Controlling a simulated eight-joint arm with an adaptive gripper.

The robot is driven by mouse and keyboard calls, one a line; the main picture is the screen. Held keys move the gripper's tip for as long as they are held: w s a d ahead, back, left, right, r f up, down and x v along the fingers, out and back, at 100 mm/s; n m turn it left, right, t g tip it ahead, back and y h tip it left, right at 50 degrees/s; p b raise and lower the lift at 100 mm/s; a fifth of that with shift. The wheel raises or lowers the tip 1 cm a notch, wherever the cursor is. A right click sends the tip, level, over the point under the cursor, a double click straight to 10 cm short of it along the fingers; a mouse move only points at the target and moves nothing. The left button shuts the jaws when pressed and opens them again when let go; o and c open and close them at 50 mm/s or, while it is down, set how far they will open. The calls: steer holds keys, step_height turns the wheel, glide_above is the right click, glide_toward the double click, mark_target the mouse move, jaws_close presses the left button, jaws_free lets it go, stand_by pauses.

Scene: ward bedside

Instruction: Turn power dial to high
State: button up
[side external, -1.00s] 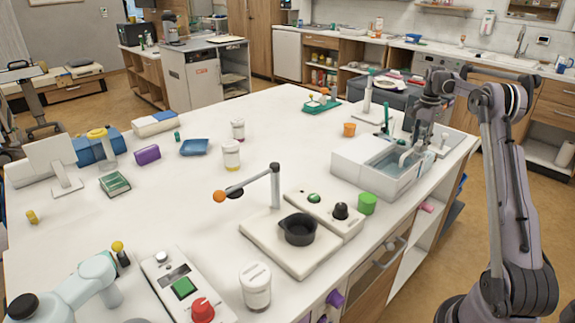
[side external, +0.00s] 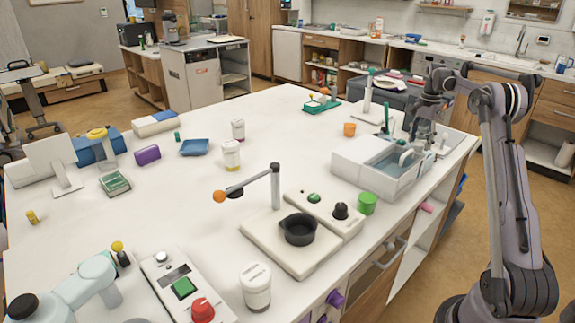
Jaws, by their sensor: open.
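A black dial (side external: 340,211) stands on the cream control strip of a hotplate unit (side external: 272,245) near the middle of the table. A green button (side external: 314,198) is beside it. A second dial, red (side external: 202,310), sits on a grey box (side external: 170,275) at the front left. I cannot read any marking on either dial, so I cannot tell which is the power dial. My gripper (side external: 420,133) is open, above the far end of the water basin, apart from both dials. Its fingertips are small and hard to make out.
A black pan (side external: 298,229) sits on the hotplate, below a stand (side external: 275,186) whose arm has an orange ball. A green cylinder (side external: 367,203) is right of the black dial. The water basin (side external: 380,170) is between my gripper and the hotplate. A white jar (side external: 256,287) stands in front.

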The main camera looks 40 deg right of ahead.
mark_target(419, 144)
step_height(419, 144, up, 11)
steer(key=shift+r, duration=0.15)
stand_by(0.4)
steer(key=w+a+r+n+t+h, duration=0.1)
steer(key=w+a+r+n, duration=0.15)
steer(key=a, duration=0.65)
steer(key=w+a+r+n+t, duration=0.1)
steer(key=a+n, duration=0.3)
steer(key=a, duration=0.6)
steer(key=w+a+r+n+t+h, duration=0.15)
steer(key=a+n, duration=0.25)
steer(key=a, duration=0.5)
steer(key=s+a+f+n+t+y, duration=0.1)
steer(key=s+a+f+n, duration=0.4)
steer(key=a, duration=0.5)
steer(key=s+a+f+n+t+y, duration=0.1)
steer(key=s+a+f+n, duration=0.4)
steer(key=a, duration=0.6)
step_height(419, 144, down, 2)
steer(key=s+t, duration=0.1)
steer(key=s, duration=0.1)
steer(key=shift+s+a+f+t, duration=0.25)
steer(key=shift+s+t, duration=0.1)
steer(key=shift+s, duration=0.05)
